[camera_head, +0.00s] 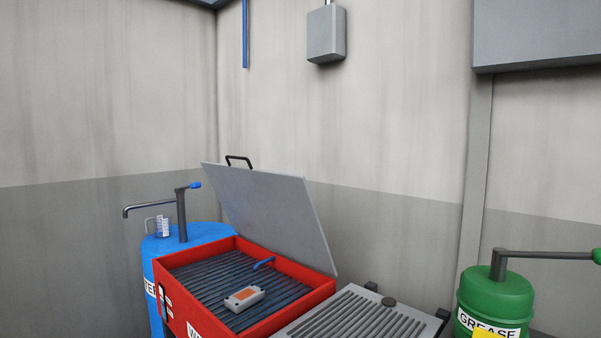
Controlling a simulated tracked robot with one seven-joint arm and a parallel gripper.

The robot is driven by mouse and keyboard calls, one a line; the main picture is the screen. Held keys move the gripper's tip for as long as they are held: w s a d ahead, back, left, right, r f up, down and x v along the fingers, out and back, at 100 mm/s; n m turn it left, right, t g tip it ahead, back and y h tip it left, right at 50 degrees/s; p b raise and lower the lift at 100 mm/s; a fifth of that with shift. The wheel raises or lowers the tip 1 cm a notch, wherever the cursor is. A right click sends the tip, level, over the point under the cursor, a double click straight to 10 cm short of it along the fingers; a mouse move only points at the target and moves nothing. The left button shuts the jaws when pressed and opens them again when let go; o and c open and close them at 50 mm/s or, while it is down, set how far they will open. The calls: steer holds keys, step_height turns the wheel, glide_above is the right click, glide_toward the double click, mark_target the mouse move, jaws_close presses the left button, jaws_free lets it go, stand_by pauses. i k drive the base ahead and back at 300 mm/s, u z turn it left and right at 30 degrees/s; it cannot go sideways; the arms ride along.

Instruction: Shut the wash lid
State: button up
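The wash lid (270,210) is a flat grey panel with a black handle (238,159) on its upper edge. It stands open, tilted up from the back side of the red wash basin (309,276). Inside the basin is a dark slatted grate (195,278). A small grey block with an orange top (243,298) lies on the grate, and a short blue spout or hose (263,262) shows near the back. My gripper is not in view.
A blue drum (205,233) with a pump and a clear measuring jug (158,226) stands behind the basin at left. A grey ribbed tray (357,318) adjoins at right. A green grease drum (495,296) with a lever stands far right. A grey box (326,36) hangs above.

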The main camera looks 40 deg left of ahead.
mark_target(276, 212)
steer(key=z, duration=0.85)
steer(key=i, duration=0.1)
steer(key=u, duration=2.9)
steer(key=k, duration=0.9)
steer(key=u, duration=0.2)
steer(key=i, duration=0.9)
steer(key=z, duration=0.1)
